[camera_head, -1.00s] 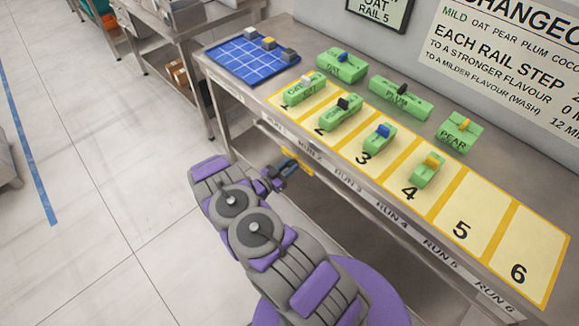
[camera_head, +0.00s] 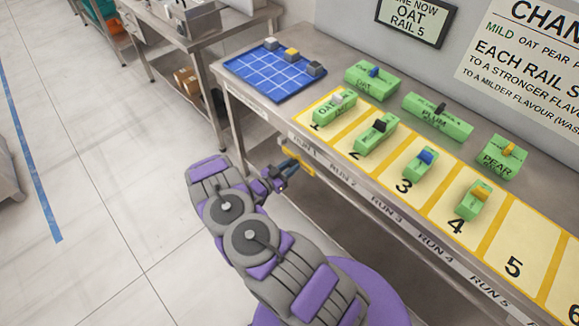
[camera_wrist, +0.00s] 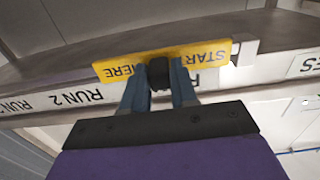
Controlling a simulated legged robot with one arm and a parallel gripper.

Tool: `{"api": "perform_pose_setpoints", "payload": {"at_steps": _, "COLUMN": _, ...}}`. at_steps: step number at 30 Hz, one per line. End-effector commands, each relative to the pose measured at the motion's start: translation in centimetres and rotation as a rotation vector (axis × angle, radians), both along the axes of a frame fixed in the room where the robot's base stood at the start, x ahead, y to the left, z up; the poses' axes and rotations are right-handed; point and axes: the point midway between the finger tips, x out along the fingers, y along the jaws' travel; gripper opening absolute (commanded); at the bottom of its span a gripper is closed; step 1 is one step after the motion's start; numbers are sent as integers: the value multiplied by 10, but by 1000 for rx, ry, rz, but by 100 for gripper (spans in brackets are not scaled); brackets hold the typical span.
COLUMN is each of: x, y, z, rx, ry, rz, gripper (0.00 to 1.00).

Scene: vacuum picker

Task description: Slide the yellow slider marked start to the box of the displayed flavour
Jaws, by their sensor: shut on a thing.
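The yellow slider (camera_wrist: 118,70) is a flat plate on the table's front edge, with upside-down lettering that reads "START" and "HERE" in the wrist view. A dark knob stands at its middle. My gripper (camera_wrist: 159,78) is shut on that knob, with one blue finger on each side. In the head view my gripper (camera_head: 288,165) is at the front edge below slot 1, with the slider (camera_head: 300,162) partly hidden behind it. The display (camera_head: 408,18) reads "OAT" and "RAIL 5". Green boxes stand on the table, including an oat box (camera_head: 334,106) on slot 1.
The front edge carries RUN labels (camera_head: 386,211). Boxes also stand on slots 2, 3 and 4; slot 5 (camera_head: 520,255) is bare. A plum box (camera_head: 437,118) and a pear box (camera_head: 502,157) stand behind. A blue gridded tray (camera_head: 262,80) with small blocks lies at the left end.

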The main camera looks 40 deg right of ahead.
Motion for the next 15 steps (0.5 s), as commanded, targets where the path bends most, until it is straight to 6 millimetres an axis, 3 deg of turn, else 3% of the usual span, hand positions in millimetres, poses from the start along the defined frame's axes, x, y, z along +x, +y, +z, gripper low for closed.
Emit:
{"api": "perform_pose_setpoints", "payload": {"at_steps": 4, "x": 6, "y": 2, "z": 1, "rx": 0, "ry": -5, "rz": 15, "gripper": 0}}
{"api": "perform_pose_setpoints", "payload": {"at_steps": 5, "x": 7, "y": 2, "z": 1, "rx": 0, "ry": -5, "rz": 15, "gripper": 30}}
{"api": "perform_pose_setpoints", "payload": {"at_steps": 6, "x": 7, "y": 2, "z": 1, "rx": 0, "ry": -6, "rz": 15, "gripper": 34}}
{"api": "perform_pose_setpoints", "payload": {"at_steps": 11, "x": 5, "y": 2, "z": 1, "rx": 0, "ry": -5, "rz": 13, "gripper": 49}}
{"api": "perform_pose_setpoints", "payload": {"at_steps": 15, "x": 4, "y": 2, "z": 1, "rx": 0, "ry": -5, "rz": 10, "gripper": 49}}
